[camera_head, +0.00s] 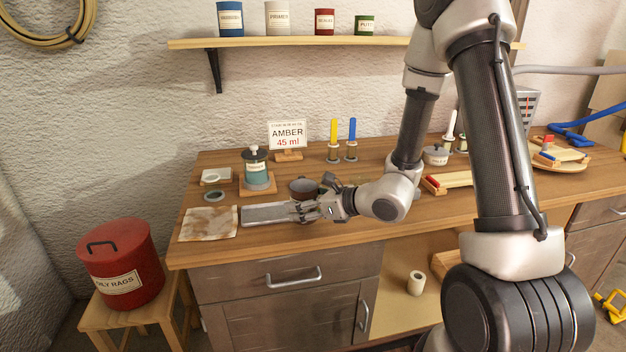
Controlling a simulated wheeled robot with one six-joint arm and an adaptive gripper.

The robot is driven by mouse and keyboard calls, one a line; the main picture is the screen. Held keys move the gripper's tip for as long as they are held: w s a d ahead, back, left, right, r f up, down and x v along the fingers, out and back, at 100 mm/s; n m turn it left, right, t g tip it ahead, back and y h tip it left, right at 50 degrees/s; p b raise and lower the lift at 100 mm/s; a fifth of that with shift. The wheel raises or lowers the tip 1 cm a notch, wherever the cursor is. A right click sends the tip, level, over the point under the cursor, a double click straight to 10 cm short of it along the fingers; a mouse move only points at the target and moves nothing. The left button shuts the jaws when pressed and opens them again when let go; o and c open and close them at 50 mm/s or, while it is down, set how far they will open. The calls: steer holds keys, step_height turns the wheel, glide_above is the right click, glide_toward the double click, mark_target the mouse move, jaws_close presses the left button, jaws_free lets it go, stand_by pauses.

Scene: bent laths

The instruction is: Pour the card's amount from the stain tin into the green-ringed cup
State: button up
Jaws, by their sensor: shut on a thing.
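The card (288,136) stands at the back of the bench and reads AMBER 45 ml. A dark, round, open vessel (302,185), perhaps the stain tin, is right behind my gripper (305,209). My gripper is low over the bench, pointing left, its fingers closed. It seems to hold this vessel, though the fingers hide the contact; its contents cannot be made out. A dark green labelled container (255,161) with a pale knob stands on a small wooden board (270,188). A green-grey ring (215,195) lies left of it; I cannot tell whether either belongs to the green-ringed cup.
A flat grey tray (262,215) lies by my fingers, a stained cloth (209,223) left of it. Yellow (334,131) and blue (352,131) handled tools stand behind. A lidded pot (436,156) and clamped wood (452,180) are to the right. A red bin (121,263) is front left.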

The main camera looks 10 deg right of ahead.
mark_target(312, 182)
steer(key=shift+a, duration=0.5)
steer(key=shift+d, duration=0.1)
steer(key=shift+w+d+r+m+g+y, duration=0.6)
steer(key=shift+m+y, duration=0.1)
steer(key=shift+m, duration=0.4)
steer(key=shift+w+d+r+m+g+y, duration=0.15)
steer(key=shift+r+m+y, duration=0.1)
steer(key=shift+r, duration=0.15)
steer(key=shift+w+d+r+m+g+y, duration=0.15)
steer(key=shift+r+m, duration=0.15)
steer(key=shift+r, duration=0.15)
steer(key=shift+w+d+r+m+y, duration=0.15)
steer(key=shift+r+m+y, duration=0.1)
steer(key=shift+r, duration=0.15)
steer(key=shift+w+d+r+m, duration=0.3)
steer(key=shift+d+r+m, duration=0.1)
steer(key=shift+m, duration=0.2)
steer(key=shift+r+m+g+y, duration=0.5)
steer(key=shift+r+m+y, duration=0.4)
steer(key=shift+m, duration=0.2)
steer(key=shift+f+m+y, duration=0.2)
steer(key=shift+m+y, duration=0.15)
steer(key=shift+m, duration=0.45)
steer(key=shift+r+m, duration=0.2)
steer(key=shift+m, duration=0.1)
